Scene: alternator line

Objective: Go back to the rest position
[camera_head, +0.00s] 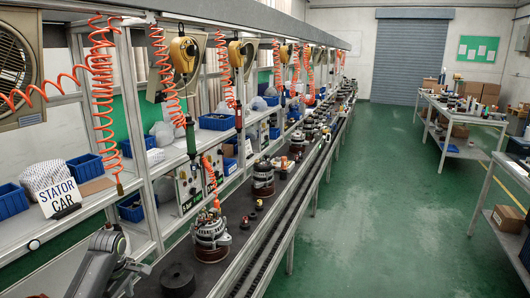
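Part of my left arm (100,262) shows at the bottom left of the head view, in front of the line's near end. What seems to be its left gripper (136,270) is small and partly hidden by the arm link. I cannot tell whether its fingers are open or shut, or whether it holds anything. My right arm and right gripper are not in view.
An alternator (210,232) and a dark round part (178,279) sit on the workbench line close to my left arm. Orange coiled hoses (102,75) and hanging tools (191,138) come down above the line. The green floor (350,220) to the right is clear.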

